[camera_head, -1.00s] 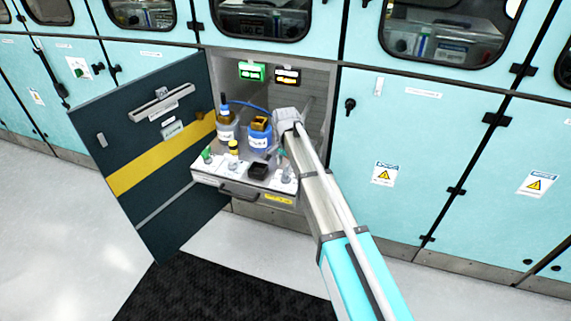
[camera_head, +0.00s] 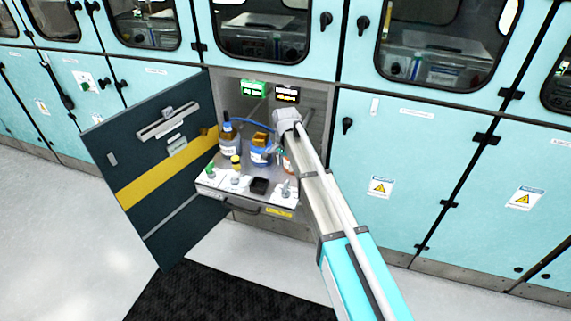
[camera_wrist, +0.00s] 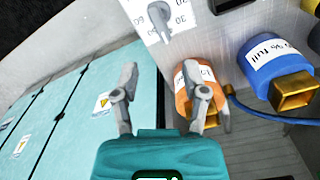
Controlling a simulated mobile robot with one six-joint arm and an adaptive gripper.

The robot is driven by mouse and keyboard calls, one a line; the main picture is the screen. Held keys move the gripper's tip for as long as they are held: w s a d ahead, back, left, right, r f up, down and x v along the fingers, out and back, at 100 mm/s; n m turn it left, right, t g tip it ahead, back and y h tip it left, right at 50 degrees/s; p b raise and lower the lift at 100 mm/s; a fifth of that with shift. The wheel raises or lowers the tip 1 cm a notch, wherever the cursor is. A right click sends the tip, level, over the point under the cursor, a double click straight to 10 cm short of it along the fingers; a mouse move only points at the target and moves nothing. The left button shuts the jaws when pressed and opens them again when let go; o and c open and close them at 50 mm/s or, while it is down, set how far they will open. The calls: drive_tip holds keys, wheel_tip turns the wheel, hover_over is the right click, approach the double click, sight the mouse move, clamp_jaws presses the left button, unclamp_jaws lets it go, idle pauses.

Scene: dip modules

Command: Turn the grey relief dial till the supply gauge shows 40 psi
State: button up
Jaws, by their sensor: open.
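A grey dial (camera_wrist: 158,20) with a printed scale around it shows at the top of the wrist view; 60, 30 and 20 can be read. It appears to be the right-hand knob (camera_head: 286,188) on the pulled-out tray in the head view. My gripper (camera_wrist: 160,75) is open and empty, its fingers apart, with the dial beyond the fingertips and not between them.
An orange bottle (camera_wrist: 187,96) stands near my right finger. The dark door (camera_head: 160,190) hangs open at left.

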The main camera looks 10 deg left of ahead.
drive_tip(key=s+d+r+n+p, duration=0.1)
drive_tip(key=s+d, duration=0.2)
drive_tip(key=d, duration=0.5)
drive_tip(key=s+d+r+n+p, duration=0.1)
drive_tip(key=s+d, duration=0.3)
drive_tip(key=d, duration=0.5)
drive_tip(key=s+d+r+n+p, duration=0.1)
drive_tip(key=s+d, duration=0.2)
drive_tip(key=d, duration=0.6)
drive_tip(key=shift+s+d+r, duration=0.25)
drive_tip(key=shift+s+r, duration=0.15)
drive_tip(key=s+d+n, duration=0.2)
drive_tip(key=s+d, duration=0.8)
drive_tip(key=shift+d+r+p, duration=0.3)
drive_tip(key=shift+p, duration=0.05)
drive_tip(key=shift+a, duration=0.15)
idle(2.5)
